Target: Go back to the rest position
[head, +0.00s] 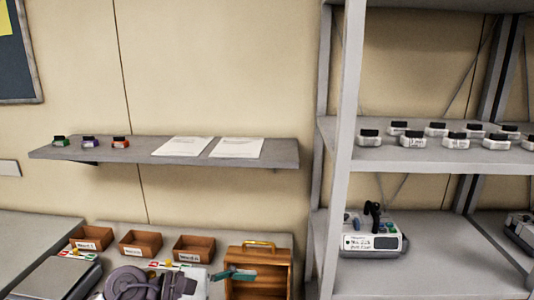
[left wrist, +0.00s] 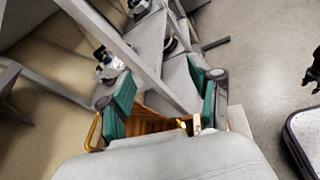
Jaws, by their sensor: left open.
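My left gripper (head: 236,273) reaches in from the bottom of the head view, in front of a wooden crate (head: 258,291) with a yellow handle (head: 258,243). In the left wrist view, my left gripper (left wrist: 160,75) shows two green fingers spread wide with nothing between them. The wooden crate (left wrist: 150,126) lies partly hidden below and between the fingers there.
Several small wooden bins (head: 140,243) stand on the counter.

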